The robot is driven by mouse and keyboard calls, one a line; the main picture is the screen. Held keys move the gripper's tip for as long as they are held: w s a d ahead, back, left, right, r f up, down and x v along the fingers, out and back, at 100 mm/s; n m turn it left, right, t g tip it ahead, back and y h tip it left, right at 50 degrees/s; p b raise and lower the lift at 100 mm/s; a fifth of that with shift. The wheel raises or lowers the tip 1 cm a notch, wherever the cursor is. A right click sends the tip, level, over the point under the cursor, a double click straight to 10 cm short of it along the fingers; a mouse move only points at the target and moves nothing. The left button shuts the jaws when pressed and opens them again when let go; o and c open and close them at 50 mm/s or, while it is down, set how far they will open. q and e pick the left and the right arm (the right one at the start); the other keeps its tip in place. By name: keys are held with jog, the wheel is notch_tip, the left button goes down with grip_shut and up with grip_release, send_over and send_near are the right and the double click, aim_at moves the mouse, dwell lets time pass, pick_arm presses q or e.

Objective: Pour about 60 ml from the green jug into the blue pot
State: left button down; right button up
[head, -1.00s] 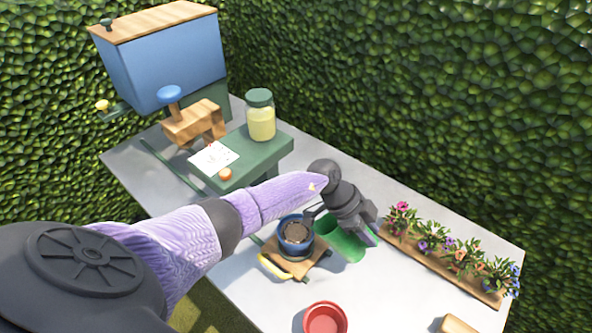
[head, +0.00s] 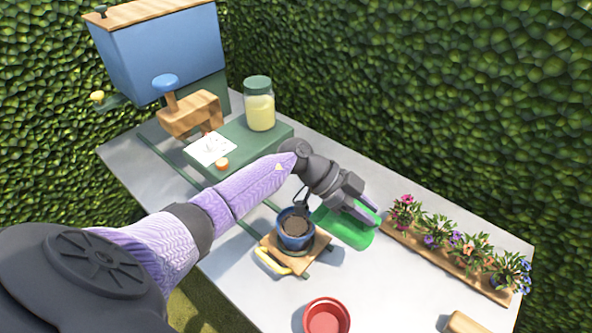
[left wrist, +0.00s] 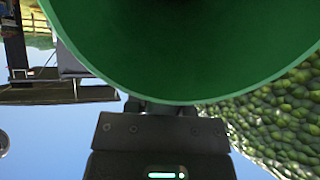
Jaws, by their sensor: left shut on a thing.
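The green jug (head: 349,232) is held by my left gripper (head: 364,211), which is shut on it. The jug is tipped over, just right of the blue pot, with part of it hidden behind my gripper. In the left wrist view the jug's green wall (left wrist: 190,75) fills the top, above the gripper (left wrist: 165,106). The blue pot (head: 295,243) stands upright with dark soil in it, on a small wooden stand (head: 318,246). I cannot make out any stream of liquid. My right gripper is not in view.
A red pot (head: 326,318) stands at the front. A wooden planter of flowers (head: 455,270) lies to the right. A jar of yellow liquid (head: 259,105) stands on a green bench (head: 270,142) behind, near a blue tank (head: 165,55).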

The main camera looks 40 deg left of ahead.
pick_arm(q)
jog(key=shift+s+a+r+h+b, duration=0.25)
jog(key=shift+a+r+h+b, duration=0.55)
jog(key=shift+b, duration=0.7)
jog(key=shift+r+t, duration=0.1)
jog(key=shift+t, duration=0.2)
jog(key=shift+s+a+r+h+b, duration=0.15)
jog(key=shift+a+r+h+b, duration=0.15)
jog(key=shift+h+b, duration=0.5)
jog(key=shift+s+a+r+t+h+b, duration=0.15)
jog(key=shift+s+a+r+h, duration=0.1)
jog(key=shift+a, duration=0.35)
jog(key=shift+s+a+r+t+h+b, duration=0.15)
jog(key=shift+a+r, duration=0.05)
jog(key=shift+a, duration=0.4)
